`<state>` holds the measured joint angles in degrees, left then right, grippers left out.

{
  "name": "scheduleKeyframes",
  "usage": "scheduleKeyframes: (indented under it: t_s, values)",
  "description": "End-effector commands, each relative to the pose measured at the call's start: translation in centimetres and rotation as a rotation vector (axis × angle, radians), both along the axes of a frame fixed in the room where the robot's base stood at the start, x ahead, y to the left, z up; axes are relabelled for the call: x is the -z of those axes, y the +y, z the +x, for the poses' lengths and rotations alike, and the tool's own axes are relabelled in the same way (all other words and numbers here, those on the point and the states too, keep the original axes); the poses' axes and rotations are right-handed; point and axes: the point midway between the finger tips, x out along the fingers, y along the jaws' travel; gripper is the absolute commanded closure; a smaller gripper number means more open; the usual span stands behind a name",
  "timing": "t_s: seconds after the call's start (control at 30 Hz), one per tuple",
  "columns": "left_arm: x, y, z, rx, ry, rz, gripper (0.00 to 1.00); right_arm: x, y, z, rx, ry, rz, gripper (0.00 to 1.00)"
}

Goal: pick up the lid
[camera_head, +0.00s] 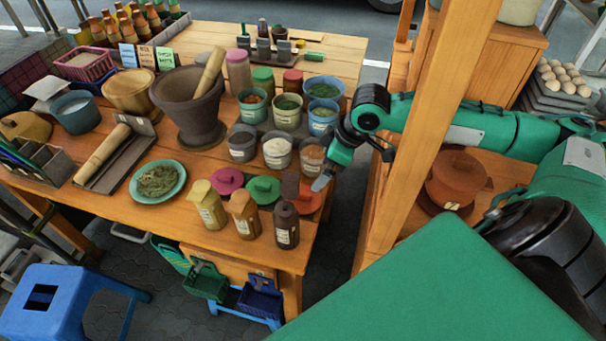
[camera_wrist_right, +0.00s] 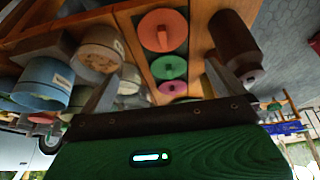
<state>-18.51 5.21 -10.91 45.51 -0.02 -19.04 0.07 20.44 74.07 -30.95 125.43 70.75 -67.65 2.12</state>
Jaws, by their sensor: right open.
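Three round lids with knobs lie flat on the wooden table: a pink lid (camera_head: 228,180), a green lid (camera_head: 263,189) and an orange lid (camera_head: 309,200) near the table's right edge. The right wrist view shows the orange lid (camera_wrist_right: 163,30), the green lid (camera_wrist_right: 169,68) and the pink lid (camera_wrist_right: 173,88) in a row between my fingers. My right gripper (camera_head: 322,182) is open and empty beside the orange lid, at the table's right edge. It also shows in the right wrist view (camera_wrist_right: 160,75). My left gripper is out of view.
A dark bottle (camera_head: 286,225) stands close to the orange lid, with an orange bottle (camera_head: 243,215) and a yellow one (camera_head: 207,205) to its left. Several tubs, including a grey one (camera_head: 312,156), stand behind. A wooden post (camera_head: 430,130) rises on the right.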

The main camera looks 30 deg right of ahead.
Motion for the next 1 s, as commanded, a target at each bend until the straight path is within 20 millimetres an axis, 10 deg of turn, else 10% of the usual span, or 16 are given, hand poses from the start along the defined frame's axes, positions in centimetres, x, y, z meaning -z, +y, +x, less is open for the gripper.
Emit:
scheduleKeyframes:
  t_s: [1.0]
  values:
    - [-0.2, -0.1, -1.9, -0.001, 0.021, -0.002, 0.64, 12.5, 3.8, 3.4, -0.004, 0.019, 0.000, 0.00]
